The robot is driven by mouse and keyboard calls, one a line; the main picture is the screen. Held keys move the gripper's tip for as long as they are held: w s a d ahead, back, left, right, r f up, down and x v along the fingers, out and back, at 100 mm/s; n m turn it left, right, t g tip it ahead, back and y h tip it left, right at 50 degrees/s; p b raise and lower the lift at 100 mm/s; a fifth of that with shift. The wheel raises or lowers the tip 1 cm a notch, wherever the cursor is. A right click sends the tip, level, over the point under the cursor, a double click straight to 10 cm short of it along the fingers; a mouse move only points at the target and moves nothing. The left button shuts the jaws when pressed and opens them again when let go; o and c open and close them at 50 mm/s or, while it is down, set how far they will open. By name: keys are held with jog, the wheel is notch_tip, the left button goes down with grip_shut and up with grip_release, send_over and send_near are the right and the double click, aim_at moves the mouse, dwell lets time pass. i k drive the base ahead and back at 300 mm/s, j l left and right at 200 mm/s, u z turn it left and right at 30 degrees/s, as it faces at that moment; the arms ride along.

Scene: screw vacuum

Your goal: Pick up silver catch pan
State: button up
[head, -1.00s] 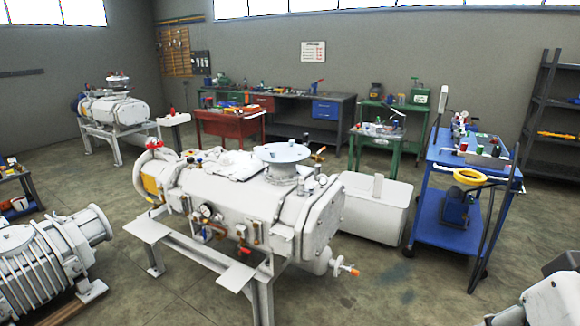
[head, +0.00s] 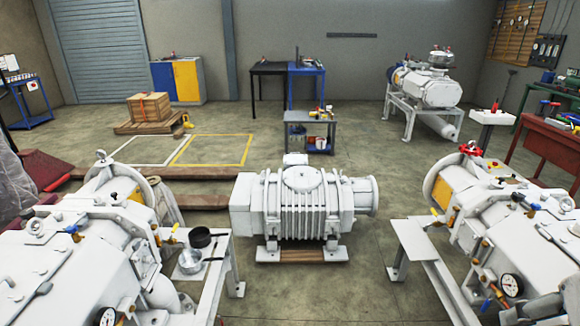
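A small round silver pan (head: 190,262) sits at the left of the head view. It rests on the light grey end plate (head: 216,280) of the left pump's frame. A dark pan (head: 200,238) with a handle is right behind it, close to it or touching; I cannot tell which. My gripper is not in view.
A large white pump (head: 75,262) fills the left foreground and another (head: 510,232) the right. A ribbed blower (head: 302,205) stands on wood between them. Open floor (head: 325,288) lies in front of the blower. A grey cart (head: 310,130) stands behind.

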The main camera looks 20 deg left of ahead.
aim_at(191, 262)
jog(key=i+j+u, duration=0.15)
jog(key=i+u, duration=0.75)
jog(key=i+l+u, duration=0.2)
jog(key=i+u, duration=0.35)
jog(key=u, duration=0.25)
